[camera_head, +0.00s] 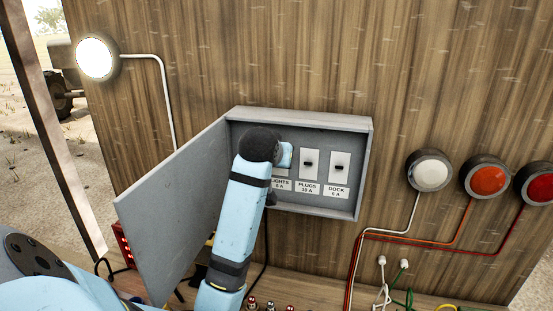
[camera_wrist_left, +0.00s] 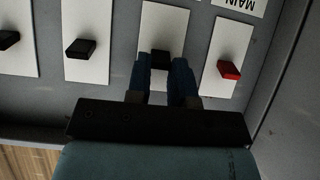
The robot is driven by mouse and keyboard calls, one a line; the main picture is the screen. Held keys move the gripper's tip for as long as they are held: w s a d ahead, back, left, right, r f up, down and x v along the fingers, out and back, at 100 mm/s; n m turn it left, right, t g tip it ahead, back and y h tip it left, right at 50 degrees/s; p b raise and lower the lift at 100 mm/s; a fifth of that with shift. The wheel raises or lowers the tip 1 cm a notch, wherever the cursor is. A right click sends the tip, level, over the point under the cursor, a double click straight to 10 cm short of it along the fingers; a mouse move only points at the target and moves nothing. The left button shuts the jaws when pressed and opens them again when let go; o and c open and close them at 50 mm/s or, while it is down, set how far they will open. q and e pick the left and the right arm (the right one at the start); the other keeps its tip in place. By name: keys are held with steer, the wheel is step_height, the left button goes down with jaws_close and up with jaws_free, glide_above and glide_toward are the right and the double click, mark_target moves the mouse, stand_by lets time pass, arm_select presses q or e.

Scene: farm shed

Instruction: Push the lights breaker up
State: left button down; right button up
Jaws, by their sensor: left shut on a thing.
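The grey breaker box (camera_head: 364,175) is on the plank wall with its door (camera_head: 172,215) swung open to the left. In the left wrist view, which is upside down, the lights breaker lever (camera_wrist_left: 160,56) is black on a white plate. My left gripper (camera_wrist_left: 162,70) is shut on this lever, one dark finger on each side. In the head view my left wrist hides the lever and most of its plate; part of the LIGHTS label (camera_head: 280,184) shows. The right gripper is not in view.
The plugs breaker (camera_head: 310,163) and dock breaker (camera_head: 339,166) stand to the right of it. The red main lever (camera_wrist_left: 229,70) is close beside my fingers. A lamp (camera_head: 96,58) at upper left glows white. White, orange and red round lamps (camera_head: 430,172) are at right.

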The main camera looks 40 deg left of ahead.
arm_select(q)
steer(key=c, duration=1)
jaws_free()
steer(key=shift+w, duration=0.1)
steer(key=v, duration=1.4)
steer(key=shift+w+a, duration=0.1)
steer(key=shift+f, duration=0.15)
